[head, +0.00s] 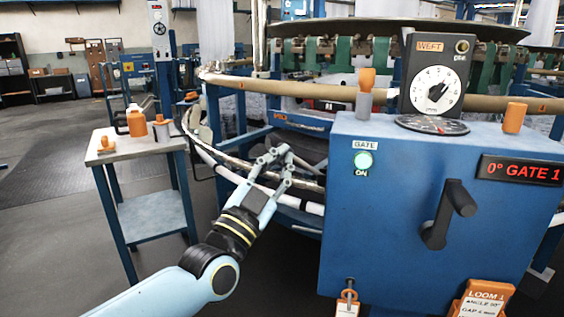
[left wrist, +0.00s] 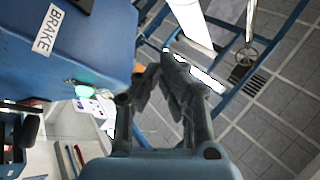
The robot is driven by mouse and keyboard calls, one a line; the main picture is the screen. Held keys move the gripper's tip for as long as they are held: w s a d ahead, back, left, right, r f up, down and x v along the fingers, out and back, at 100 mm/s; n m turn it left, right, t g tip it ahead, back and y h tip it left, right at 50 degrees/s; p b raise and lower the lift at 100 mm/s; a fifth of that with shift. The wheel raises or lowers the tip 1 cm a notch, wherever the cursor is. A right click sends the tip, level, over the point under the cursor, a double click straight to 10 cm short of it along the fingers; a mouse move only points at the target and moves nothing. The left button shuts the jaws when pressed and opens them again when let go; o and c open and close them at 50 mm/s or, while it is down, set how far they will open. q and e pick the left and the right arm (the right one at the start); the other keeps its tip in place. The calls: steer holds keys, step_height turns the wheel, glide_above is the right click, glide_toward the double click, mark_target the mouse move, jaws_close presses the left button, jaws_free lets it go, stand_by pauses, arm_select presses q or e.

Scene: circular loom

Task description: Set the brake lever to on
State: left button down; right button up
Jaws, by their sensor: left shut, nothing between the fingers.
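My left gripper (head: 281,156) is shut and empty in the head view, left of the blue control cabinet (head: 400,250). In the left wrist view the closed fingers (left wrist: 160,72) point past the edge of a blue panel (left wrist: 75,50). A white BRAKE label (left wrist: 48,30) is on that panel. A small orange-brown part (left wrist: 138,68) shows at the panel's edge beside the fingers; I cannot tell whether it is the brake lever or whether the fingers touch it. No brake lever is plain in the head view. My right gripper is out of view.
The cabinet front carries a lit GATE lamp (head: 362,161), a black crank (head: 449,215) and a red display (head: 520,170). A small table (head: 130,150) with an orange jug (head: 136,121) stands left. Loom tubes (head: 235,178) run near my gripper. Open floor lies at the left.

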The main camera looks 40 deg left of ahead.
arm_select(q)
step_height(320, 180, up, 3)
glide_above(297, 160)
steer(key=s+d, duration=0.2)
steer(key=s, duration=0.1)
steer(key=a+f+b, duration=0.1)
steer(key=f+b, duration=0.2)
steer(key=shift+w+a, duration=0.2)
steer(key=shift+a, duration=0.2)
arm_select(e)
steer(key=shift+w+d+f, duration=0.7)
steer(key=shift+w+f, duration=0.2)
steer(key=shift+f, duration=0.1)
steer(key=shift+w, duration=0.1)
arm_select(q)
steer(key=shift+s+a+f+n+y, duration=0.1)
steer(key=shift+a+f+n+y, duration=0.1)
steer(key=shift+n+y, duration=0.3)
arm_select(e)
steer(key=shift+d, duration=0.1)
